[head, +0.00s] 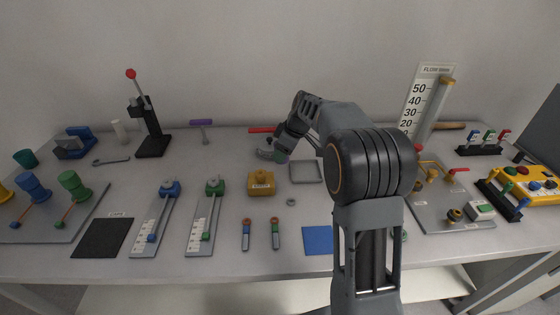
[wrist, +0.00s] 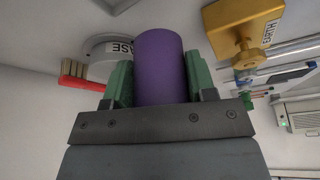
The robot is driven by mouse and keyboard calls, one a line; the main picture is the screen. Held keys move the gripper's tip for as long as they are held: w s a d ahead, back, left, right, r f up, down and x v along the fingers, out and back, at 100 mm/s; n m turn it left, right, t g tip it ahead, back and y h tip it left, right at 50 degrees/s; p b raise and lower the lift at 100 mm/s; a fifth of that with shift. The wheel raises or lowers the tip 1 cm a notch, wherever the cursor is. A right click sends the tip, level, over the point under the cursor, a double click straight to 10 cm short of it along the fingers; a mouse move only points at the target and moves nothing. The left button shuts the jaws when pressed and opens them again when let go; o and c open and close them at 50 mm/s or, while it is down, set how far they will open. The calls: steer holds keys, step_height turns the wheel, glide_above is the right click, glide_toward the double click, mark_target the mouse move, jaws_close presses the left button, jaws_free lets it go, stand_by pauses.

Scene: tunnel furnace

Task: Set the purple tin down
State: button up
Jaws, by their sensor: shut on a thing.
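The purple tin (wrist: 160,65) is a plain purple cylinder. In the wrist view it stands between the green finger pads of my gripper (wrist: 160,85), which is shut on it. In the head view my gripper (head: 272,153) is over the back middle of the table, near the red-handled brush and behind the yellow block. I cannot make out the tin there; my gripper and arm hide it. Whether the tin touches the table cannot be told.
A yellow block (head: 261,183) and a grey square frame (head: 306,171) are near my gripper. A red-handled brush (wrist: 80,75) and a round grey lidded thing (wrist: 105,50) show beside the tin. A blue mat (head: 318,240) and a black mat (head: 102,238) lie at the front.

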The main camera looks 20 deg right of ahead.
steer(key=shift+w+a+f, duration=0.1)
steer(key=shift+a+f, duration=0.1)
steer(key=shift+f, duration=0.05)
steer(key=x, duration=0.3)
steer(key=shift+d, duration=0.15)
steer(key=shift+f, duration=0.45)
steer(key=shift+f, duration=0.1)
steer(key=o, duration=1.1)
steer(key=shift+c, duration=0.2)
